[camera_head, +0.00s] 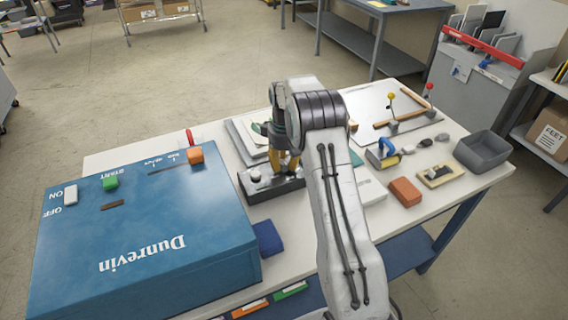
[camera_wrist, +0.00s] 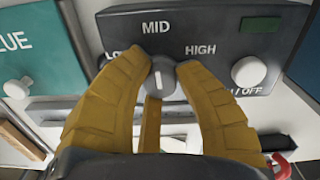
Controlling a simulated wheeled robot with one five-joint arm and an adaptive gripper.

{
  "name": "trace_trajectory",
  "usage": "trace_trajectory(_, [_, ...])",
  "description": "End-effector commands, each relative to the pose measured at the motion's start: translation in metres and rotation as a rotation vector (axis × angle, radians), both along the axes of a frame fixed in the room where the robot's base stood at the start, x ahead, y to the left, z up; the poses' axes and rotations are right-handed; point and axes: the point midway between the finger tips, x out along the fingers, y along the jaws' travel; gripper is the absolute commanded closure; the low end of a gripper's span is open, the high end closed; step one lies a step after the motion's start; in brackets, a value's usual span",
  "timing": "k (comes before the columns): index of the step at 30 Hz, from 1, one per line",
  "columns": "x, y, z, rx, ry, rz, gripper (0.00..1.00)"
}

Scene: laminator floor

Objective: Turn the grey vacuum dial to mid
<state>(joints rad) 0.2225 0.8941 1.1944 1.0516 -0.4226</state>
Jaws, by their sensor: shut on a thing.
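The dark control panel (camera_wrist: 210,30) fills the top of the wrist view, with the labels LOW, MID and HIGH. The grey vacuum dial (camera_wrist: 162,78) sits below MID. Its short white mark is close to upright, roughly in line with MID. In the head view, my gripper (camera_head: 282,165) reaches down to the dark box (camera_head: 262,193) on the table; the dial is hidden there.
A white round ON/OFF knob (camera_wrist: 248,72) is right of the dial. A white knob (camera_wrist: 18,88) is on a panel at left. The blue Dunrevin machine (camera_head: 140,235) stands left of the box. An orange block (camera_head: 405,192) and grey bin (camera_head: 483,152) lie to the right.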

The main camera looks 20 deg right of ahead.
Motion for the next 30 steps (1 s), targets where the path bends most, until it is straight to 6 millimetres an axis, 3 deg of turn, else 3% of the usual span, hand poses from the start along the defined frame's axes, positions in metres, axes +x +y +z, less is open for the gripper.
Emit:
trace_trajectory(22, [-0.0026,0.0007,-0.0038,0.002,0.011,-0.073,1.0])
trace_trajectory(23, [-0.0026,0.0007,-0.0038,0.002,0.011,-0.073,0.66])
trace_trajectory(30, [-0.0013,0.0003,-0.0019,0.001,0.005,-0.073,0.45])
